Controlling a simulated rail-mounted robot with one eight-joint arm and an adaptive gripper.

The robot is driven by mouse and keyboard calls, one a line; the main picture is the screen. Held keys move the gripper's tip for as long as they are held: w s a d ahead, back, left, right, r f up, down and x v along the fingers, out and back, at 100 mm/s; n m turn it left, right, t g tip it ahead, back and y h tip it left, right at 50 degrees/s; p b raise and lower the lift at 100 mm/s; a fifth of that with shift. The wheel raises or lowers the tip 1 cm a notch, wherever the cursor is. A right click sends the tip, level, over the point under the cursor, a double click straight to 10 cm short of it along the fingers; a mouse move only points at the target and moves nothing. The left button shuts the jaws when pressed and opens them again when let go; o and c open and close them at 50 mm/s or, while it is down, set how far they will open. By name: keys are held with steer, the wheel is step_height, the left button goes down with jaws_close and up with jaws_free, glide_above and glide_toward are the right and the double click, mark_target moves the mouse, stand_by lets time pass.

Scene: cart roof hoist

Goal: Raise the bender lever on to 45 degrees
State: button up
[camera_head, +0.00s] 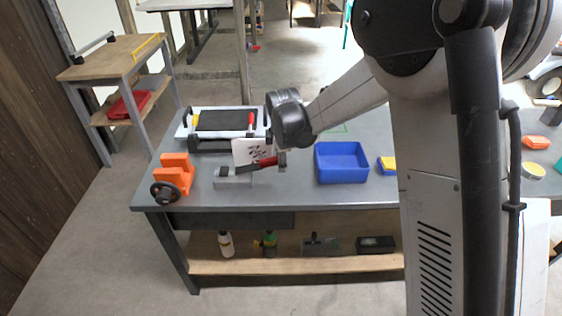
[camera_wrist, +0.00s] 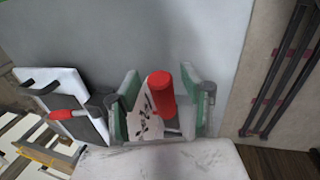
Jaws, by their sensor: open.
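The bender is a grey block (camera_head: 233,178) on the workbench with a white marked plate (camera_head: 242,151) behind it. Its lever is a dark bar with a red handle (camera_head: 267,162), lying near level with its red end slightly raised to the right. In the wrist view the red handle (camera_wrist: 161,88) stands between the green-lined fingers of my gripper (camera_wrist: 163,100). The fingers are open, with a gap visible on the left; contact on the right is unclear. The marked plate (camera_wrist: 146,118) shows behind the handle. My wrist hides much of my gripper in the head view.
An orange vise (camera_head: 174,172) stands left of the bender. A white machine with a black top (camera_head: 222,120) is behind it. A blue bin (camera_head: 342,163) stands to the right, with clear bench (camera_head: 296,193) between.

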steer(key=shift+w+f, duration=0.1)
steer(key=shift+f, duration=0.3)
jaws_close()
